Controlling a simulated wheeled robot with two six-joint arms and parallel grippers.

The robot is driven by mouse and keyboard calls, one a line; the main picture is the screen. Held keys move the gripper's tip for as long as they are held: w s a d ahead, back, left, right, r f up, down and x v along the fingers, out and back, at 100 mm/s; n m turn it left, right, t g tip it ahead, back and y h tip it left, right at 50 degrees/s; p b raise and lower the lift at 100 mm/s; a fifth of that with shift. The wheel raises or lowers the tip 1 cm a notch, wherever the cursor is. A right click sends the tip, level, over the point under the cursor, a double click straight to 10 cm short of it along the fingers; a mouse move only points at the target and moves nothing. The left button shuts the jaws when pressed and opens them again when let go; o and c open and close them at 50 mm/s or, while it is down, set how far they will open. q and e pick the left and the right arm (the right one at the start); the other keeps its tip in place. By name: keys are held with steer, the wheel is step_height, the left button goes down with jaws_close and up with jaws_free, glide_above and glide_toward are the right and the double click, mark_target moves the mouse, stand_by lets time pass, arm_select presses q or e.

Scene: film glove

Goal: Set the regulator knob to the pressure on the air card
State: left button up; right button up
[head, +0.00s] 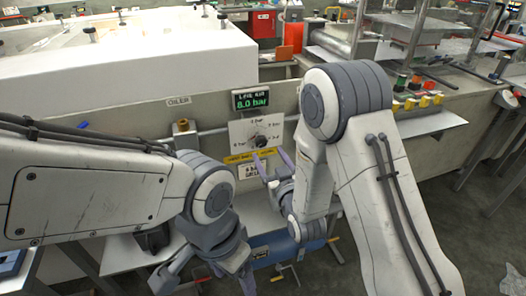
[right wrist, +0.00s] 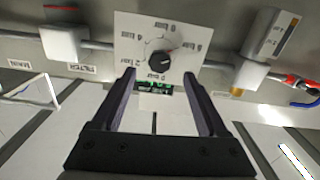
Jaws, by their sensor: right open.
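The black regulator knob (head: 262,141) sits on a white dial plate (head: 240,131) with bar marks around it. It also shows in the right wrist view (right wrist: 160,62), upside down. The green display (head: 251,100) above reads 8.0 bar. A white card (head: 256,173) below the dial seems to start with "6 b"; my right gripper partly hides it. My right gripper (head: 270,160) is open and empty in front of the dial, with the knob between and beyond its fingertips in the right wrist view (right wrist: 159,75). My left gripper (head: 206,276) is open and empty, lower left.
A pipe runs along the wall panel, with a brass fitting (head: 183,128) left of the dial. Colored blocks (head: 418,102) stand on the right ledge. In the right wrist view, white pipe blocks (right wrist: 64,43) flank the dial.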

mark_target(262, 143)
steer(key=x, duration=0.5)
steer(key=shift+w+a+r+p, duration=0.1)
steer(key=shift+w+r+p, duration=0.05)
steer(key=shift+w+p, duration=0.2)
jaws_close()
